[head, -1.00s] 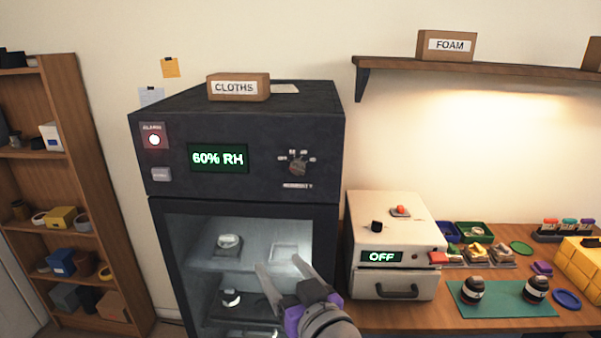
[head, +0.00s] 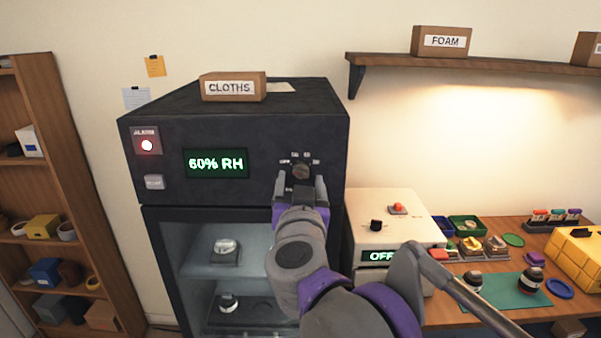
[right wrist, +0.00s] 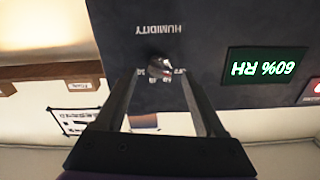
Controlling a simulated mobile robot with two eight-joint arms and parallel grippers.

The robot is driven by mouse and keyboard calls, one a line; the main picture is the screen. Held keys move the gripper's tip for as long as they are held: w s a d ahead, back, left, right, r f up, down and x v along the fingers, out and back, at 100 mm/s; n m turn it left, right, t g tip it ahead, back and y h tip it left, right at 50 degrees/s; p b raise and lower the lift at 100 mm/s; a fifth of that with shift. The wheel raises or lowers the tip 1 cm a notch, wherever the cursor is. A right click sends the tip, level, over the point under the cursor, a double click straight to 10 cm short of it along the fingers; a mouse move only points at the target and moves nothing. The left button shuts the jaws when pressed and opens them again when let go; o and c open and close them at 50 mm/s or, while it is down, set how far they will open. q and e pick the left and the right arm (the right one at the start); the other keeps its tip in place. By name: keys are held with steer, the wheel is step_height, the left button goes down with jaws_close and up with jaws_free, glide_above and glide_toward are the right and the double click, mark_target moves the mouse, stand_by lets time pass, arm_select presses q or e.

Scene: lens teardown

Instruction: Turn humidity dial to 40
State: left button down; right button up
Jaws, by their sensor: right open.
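The humidity dial (head: 301,171) is a small dark knob on the upper right of the black cabinet's (head: 265,130) front panel. The green display (head: 216,163) reads 60% RH. My right gripper (head: 301,184) is open just below the dial in the head view, its fingers pointing at the panel. In the right wrist view, the picture is upside down; the dial (right wrist: 159,66) shows between and just beyond the fingertips (right wrist: 152,76), with no clear contact. The scale marks are partly hidden and too small to read surely. My left gripper is not in view.
A lit red alarm button (head: 147,145) and a pale button (head: 154,182) sit left of the display. A CLOTHS box (head: 233,87) stands on the cabinet. A white device (head: 390,215) reading OFF stands to the right, behind my arm.

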mark_target(301, 171)
steer(key=shift+w, duration=1.25)
jaws_close()
